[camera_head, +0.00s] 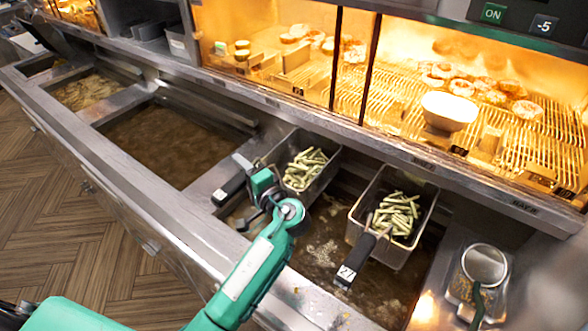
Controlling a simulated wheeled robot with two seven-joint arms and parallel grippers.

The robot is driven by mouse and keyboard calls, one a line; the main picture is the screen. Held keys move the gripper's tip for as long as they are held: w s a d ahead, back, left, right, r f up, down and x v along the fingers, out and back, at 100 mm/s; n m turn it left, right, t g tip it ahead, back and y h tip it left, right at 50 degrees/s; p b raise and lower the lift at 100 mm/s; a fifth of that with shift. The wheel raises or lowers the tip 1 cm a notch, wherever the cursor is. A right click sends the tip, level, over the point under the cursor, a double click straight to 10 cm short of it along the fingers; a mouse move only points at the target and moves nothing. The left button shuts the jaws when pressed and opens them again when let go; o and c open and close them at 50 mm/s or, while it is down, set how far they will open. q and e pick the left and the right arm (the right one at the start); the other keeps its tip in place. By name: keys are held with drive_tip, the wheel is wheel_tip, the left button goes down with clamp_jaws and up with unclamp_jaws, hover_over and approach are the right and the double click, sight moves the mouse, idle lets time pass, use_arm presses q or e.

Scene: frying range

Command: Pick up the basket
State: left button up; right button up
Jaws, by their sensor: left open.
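Two wire frying baskets with pale green fries hang over the oil. The left basket (325,174) is behind my left gripper; its black handle (229,190) points to the lower left. The right basket (394,256) has a black handle (352,262) with a white label. My left gripper (241,192) is open, with its two fingers spread around the left basket's handle. I cannot tell whether a finger touches it. My teal wrist hides part of that basket's front and handle. My right gripper is not in view.
Open oil vats (170,143) lie to the left. A metal ledge (300,116) and lit warming shelves (470,105) with food and a white bowl (449,110) stand behind. A round strainer (484,264) sits at the right. A blurred grey shape fills the lower right corner.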

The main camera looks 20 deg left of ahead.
use_arm(q)
drive_tip(key=c, duration=1)
clamp_jaws()
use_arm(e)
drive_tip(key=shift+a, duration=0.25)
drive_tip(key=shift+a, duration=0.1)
use_arm(q)
drive_tip(key=shift+r, duration=0.1)
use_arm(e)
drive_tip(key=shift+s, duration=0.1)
